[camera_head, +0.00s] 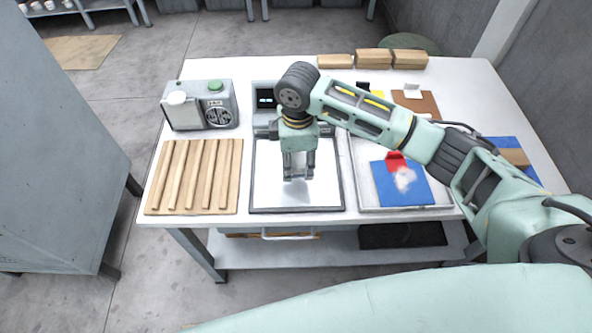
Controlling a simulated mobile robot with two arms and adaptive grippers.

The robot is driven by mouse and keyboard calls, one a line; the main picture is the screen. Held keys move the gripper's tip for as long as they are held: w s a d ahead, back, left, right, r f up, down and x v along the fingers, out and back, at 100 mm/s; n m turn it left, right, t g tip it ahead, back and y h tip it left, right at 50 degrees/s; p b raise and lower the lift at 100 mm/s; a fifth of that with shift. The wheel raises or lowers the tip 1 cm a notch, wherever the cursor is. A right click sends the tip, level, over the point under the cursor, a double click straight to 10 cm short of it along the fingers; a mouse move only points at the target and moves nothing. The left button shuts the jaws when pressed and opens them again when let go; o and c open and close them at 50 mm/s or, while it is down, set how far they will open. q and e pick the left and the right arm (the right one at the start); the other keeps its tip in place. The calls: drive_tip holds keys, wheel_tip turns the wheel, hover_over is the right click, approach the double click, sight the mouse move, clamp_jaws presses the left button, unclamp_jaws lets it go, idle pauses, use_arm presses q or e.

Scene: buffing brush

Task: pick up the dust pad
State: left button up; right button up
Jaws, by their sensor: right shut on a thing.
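My right gripper (298,172) points down over the white framed tray (262,202) in the middle of the table. It is shut on a small pale thing (297,178) that looks like the dust pad. The fingers hide much of it, and the white tray behind makes its outline hard to see. I cannot tell whether it touches the tray. My left gripper is not in view.
A slatted wooden rack (193,178) lies left of the tray, with a grey machine (199,105) behind it. At right, a blue square (420,193) bears red and white material. Wooden blocks (373,58) stand at the back edge. A grey cabinet (55,150) is at left.

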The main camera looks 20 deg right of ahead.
drive_tip(key=s+d+r+b, duration=0.1)
drive_tip(key=s+d+r, duration=0.5)
drive_tip(key=s, duration=0.3)
drive_tip(key=shift+d, duration=0.6)
